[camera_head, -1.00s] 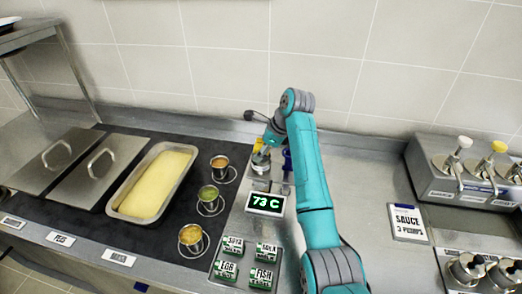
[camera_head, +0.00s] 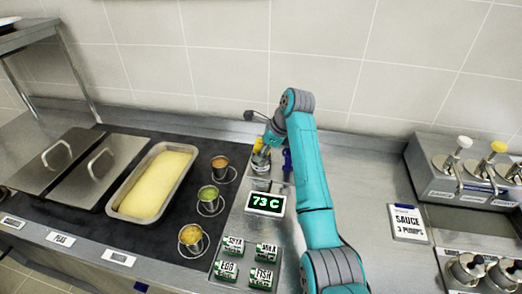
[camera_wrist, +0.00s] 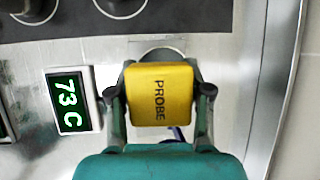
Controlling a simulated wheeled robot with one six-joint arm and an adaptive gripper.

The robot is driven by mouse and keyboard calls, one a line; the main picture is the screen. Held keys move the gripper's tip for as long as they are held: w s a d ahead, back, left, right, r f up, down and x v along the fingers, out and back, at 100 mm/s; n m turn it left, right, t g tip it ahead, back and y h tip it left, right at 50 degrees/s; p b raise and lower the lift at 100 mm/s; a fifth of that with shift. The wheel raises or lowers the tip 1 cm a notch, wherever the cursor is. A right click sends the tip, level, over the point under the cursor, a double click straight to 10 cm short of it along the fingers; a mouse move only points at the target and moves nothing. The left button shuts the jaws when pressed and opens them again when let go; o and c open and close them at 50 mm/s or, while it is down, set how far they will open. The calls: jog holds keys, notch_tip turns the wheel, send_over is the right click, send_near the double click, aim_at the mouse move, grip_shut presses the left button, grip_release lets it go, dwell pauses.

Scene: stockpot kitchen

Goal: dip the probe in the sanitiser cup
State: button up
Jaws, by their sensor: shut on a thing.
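The probe shows in the wrist view as a yellow block (camera_wrist: 160,95) lettered PROBE, held between the two fingers of my gripper (camera_wrist: 160,100). In the head view the yellow probe handle (camera_head: 258,145) is at the end of my arm, directly above a small metal cup (camera_head: 261,163), which looks like the sanitiser cup. In the wrist view only a curved rim shows behind the handle. The probe's tip is hidden, so I cannot tell whether it is inside the cup.
A display (camera_head: 265,203) reads 73 C. A blue item (camera_head: 287,160) stands right of the cup. Three small sauce pots, including a green one (camera_head: 208,196), are to the left. Labelled blocks (camera_head: 230,247) sit in front. The wall (camera_head: 330,60) is close behind.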

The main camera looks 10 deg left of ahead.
dwell(0.4)
jog(key=shift+r, duration=4.55)
